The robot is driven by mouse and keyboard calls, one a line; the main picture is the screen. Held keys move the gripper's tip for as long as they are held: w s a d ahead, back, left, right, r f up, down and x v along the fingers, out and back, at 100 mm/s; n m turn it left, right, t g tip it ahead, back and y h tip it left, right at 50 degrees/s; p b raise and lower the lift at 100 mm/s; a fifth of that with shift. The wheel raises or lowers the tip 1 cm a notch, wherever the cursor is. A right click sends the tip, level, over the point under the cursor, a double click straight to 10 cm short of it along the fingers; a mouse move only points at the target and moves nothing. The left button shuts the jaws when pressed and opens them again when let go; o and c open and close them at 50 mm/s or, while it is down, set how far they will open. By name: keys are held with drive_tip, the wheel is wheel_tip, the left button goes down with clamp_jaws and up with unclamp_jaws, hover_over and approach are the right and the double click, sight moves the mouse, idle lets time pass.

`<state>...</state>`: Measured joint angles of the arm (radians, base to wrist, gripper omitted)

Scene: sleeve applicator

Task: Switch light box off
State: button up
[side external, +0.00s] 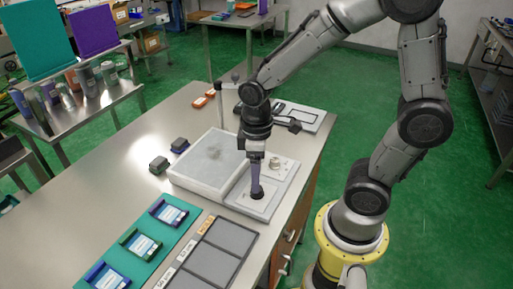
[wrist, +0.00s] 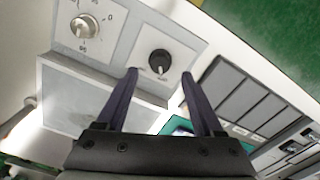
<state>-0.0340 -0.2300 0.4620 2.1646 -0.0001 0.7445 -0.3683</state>
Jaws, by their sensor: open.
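The light box (side external: 205,160) is a flat white box with a pale, greyish top panel, which also shows in the wrist view (wrist: 75,100). Its control plate (side external: 270,190) is on the right side. A silver knob (wrist: 84,26) and a black knob (wrist: 160,62) with a pale pointer line sit on the plate in the wrist view. My gripper (wrist: 158,76) is open, with its two dark purple fingers pointing down at the plate. The black knob shows between the fingertips. In the side view my gripper (side external: 256,183) is low over the plate's near part. Contact with the knob cannot be told.
Two dark blocks (side external: 169,155) lie left of the box. In front are a teal mat (side external: 120,232) with framed cards and a grey sectioned tray (side external: 212,260). A white tray (side external: 310,120) lies behind. A thin post (side external: 214,100) stands behind the box.

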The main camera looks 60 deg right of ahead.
wheel_tip(320, 180, up, 10)
idle(0.3)
drive_tip(key=s+r+m+t, duration=0.3)
drive_tip(key=s+m+t, duration=0.1)
drive_tip(key=s, duration=0.4)
drive_tip(key=shift+d+r+m+t, duration=0.15)
drive_tip(key=shift+d+m+t, duration=0.2)
drive_tip(key=shift+t, duration=0.45)
